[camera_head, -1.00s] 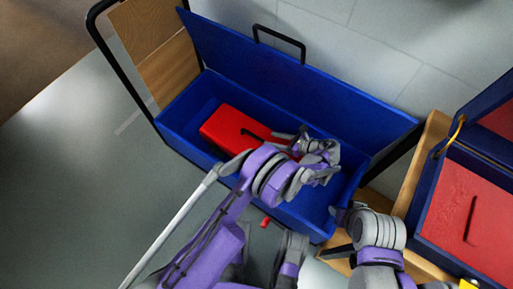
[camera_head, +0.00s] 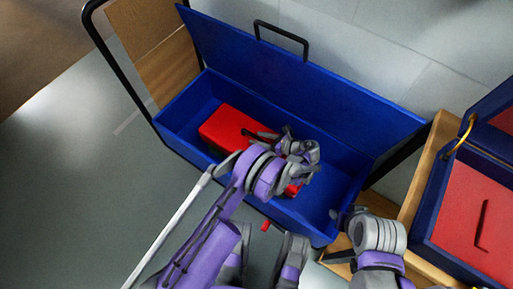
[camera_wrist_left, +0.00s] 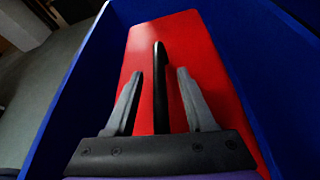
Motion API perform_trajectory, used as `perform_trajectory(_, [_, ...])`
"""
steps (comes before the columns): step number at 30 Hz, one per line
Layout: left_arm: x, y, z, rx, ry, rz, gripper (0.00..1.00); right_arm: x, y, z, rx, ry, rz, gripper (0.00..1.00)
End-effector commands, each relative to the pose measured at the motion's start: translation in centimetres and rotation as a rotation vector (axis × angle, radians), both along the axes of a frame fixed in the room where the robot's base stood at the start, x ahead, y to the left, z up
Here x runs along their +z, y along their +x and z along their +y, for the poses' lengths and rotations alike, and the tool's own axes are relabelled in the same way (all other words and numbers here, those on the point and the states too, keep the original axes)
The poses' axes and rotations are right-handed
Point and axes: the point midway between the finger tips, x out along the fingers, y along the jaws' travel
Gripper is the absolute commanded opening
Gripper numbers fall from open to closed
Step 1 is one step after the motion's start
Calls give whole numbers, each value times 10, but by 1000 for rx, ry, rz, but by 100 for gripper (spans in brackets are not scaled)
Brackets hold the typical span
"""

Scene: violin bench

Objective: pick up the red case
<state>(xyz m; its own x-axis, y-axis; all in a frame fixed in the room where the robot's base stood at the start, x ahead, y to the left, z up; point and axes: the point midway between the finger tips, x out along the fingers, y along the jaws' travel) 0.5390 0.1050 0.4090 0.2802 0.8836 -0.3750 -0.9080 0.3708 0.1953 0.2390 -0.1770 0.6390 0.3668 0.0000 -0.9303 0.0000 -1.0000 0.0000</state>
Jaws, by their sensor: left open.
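The red case (camera_head: 228,128) lies inside the open blue box (camera_head: 190,121), partly hidden by my left arm in the head view. In the left wrist view the red case (camera_wrist_left: 201,58) fills the middle, with a black handle (camera_wrist_left: 160,85) along it. My left gripper (camera_wrist_left: 157,75) is open, with one finger on each side of the handle, apart from it in the picture. In the head view my left gripper (camera_head: 284,140) is over the case. My right arm shows at the lower right, but its fingers cannot be made out clearly.
The blue box's lid (camera_head: 300,85) stands open at the back, with a black handle on top. A black rail (camera_head: 122,75) runs along the left. At the right, a blue-edged case with a red inside (camera_head: 470,215) rests on a wooden surface (camera_head: 421,180).

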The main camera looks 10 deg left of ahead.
Motion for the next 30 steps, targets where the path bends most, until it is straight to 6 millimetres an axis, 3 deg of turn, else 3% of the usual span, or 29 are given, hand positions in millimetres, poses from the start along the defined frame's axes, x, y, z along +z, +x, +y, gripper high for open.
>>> perform_trajectory(3, [-6,4,12,0,0,-1,55,-3,1,0,0,0,-1,47])
perform_trajectory(10, [-6,4,14,-1,0,0,53,-2,1,0,0,0,-1,47])
perform_trajectory(19, [-5,4,14,-1,0,0,0,-2,1,0,0,0,-1,47])
perform_trajectory(30, [-5,4,13,-1,0,0,0,-2,1,0,0,0,-1,47])
